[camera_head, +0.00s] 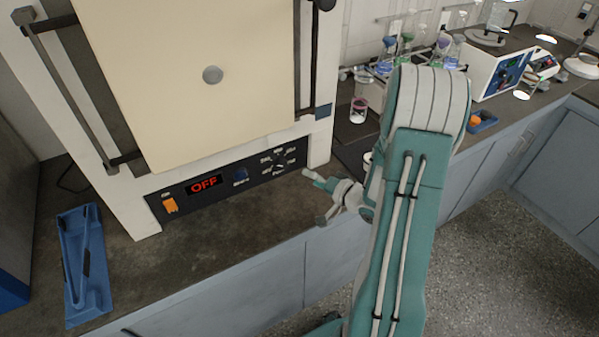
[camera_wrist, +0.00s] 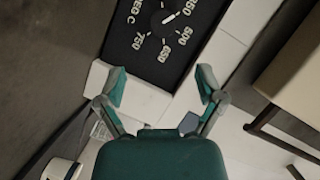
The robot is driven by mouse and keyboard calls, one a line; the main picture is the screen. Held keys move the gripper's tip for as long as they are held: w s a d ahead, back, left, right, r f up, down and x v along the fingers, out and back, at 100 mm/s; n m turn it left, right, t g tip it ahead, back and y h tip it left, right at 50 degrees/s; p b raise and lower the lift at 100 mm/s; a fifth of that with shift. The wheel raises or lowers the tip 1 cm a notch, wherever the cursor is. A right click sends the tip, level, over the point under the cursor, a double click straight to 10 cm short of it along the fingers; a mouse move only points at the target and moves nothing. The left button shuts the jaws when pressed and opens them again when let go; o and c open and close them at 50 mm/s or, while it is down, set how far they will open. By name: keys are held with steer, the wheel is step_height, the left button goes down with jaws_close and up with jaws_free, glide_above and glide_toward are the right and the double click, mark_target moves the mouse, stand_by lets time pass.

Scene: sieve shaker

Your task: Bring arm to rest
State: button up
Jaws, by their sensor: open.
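My arm rises in teal and white at the right of the head view, bent at its big white joint. My gripper (camera_head: 322,196) is in front of the lower right corner of the furnace (camera_head: 213,75), near its control panel (camera_head: 240,177). The furnace display reads OFF. In the wrist view my gripper (camera_wrist: 160,90) has its two teal-padded fingers spread apart with nothing between them. The temperature dial (camera_wrist: 165,17) lies ahead of it, above the fingertips. I cannot tell the exact gap between gripper and panel.
A blue tray (camera_head: 72,293) with tongs lies on the counter (camera_head: 230,243) at the left. A beaker (camera_head: 358,110), glassware (camera_head: 395,55) and a white instrument (camera_head: 498,72) stand behind and right of my arm. The floor (camera_head: 500,230) at the right is clear.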

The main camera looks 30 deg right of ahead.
steer(key=shift+s+d+r, duration=0.1)
steer(key=shift+s+d, duration=0.05)
steer(key=shift+s, duration=0.25)
steer(key=a+r+n+g+h, duration=0.2)
steer(key=r+h, duration=0.2)
steer(key=r, duration=0.4)
steer(key=a+r+n+g+h, duration=0.2)
steer(key=r+h, duration=0.2)
steer(key=r, duration=0.3)
steer(key=s+a+r+n+g+y, duration=0.1)
steer(key=s+a+r+n+g, duration=0.1)
steer(key=s+a, duration=0.5)
steer(key=s+a+r+n+g+y, duration=0.1)
steer(key=s+a+r+n+g, duration=0.1)
steer(key=s+a, duration=0.5)
steer(key=s+r+g, duration=0.1)
steer(key=s, duration=0.4)
steer(key=shift+s+r+y, duration=0.3)
